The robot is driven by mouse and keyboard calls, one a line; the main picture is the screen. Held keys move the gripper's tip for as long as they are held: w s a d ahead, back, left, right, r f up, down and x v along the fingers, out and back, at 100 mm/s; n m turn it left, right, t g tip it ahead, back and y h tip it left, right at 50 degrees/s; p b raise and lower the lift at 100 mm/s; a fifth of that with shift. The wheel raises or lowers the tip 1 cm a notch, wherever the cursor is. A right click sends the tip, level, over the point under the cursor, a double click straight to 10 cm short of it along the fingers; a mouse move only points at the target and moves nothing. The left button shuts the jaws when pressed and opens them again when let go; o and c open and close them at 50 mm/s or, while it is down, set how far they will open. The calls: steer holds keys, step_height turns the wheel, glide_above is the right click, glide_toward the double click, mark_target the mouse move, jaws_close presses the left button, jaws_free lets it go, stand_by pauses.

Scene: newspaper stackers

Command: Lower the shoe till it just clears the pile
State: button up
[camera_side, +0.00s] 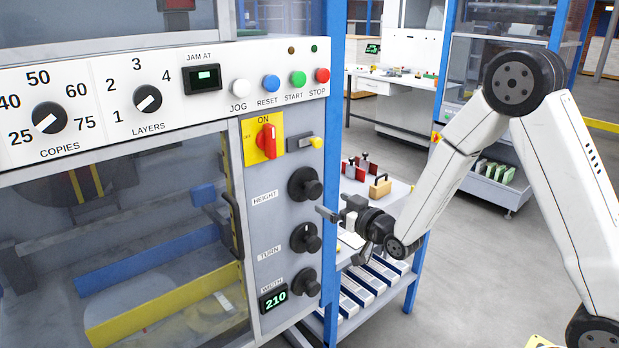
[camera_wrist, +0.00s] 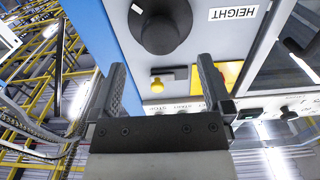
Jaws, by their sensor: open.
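The black HEIGHT knob (camera_side: 305,185) is the top one of three on the grey panel, with its label (camera_side: 264,197) to the left. My gripper (camera_side: 333,210) is open and empty, just right of the panel edge and a little below this knob. In the wrist view the knob (camera_wrist: 160,25) lies beyond the fingertips of my gripper (camera_wrist: 162,65), apart from them, with its label upside down. Behind the clear door, a blue bar (camera_side: 155,262) and a yellow bar (camera_side: 160,305) show; I cannot tell which part is the shoe, and no pile is clearly visible.
The TURN knob (camera_side: 306,237) and WIDTH knob (camera_side: 307,281) sit below, beside a display (camera_side: 273,299) reading 210. A red rotary switch (camera_side: 267,141) is above. The blue post (camera_side: 333,120) stands close to my gripper. A bench (camera_side: 395,192) with small items lies behind it.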

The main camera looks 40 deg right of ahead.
mark_target(316, 193)
steer(key=shift+w+r, duration=0.1)
steer(key=shift+w, duration=3.8)
steer(key=c, duration=1.2)
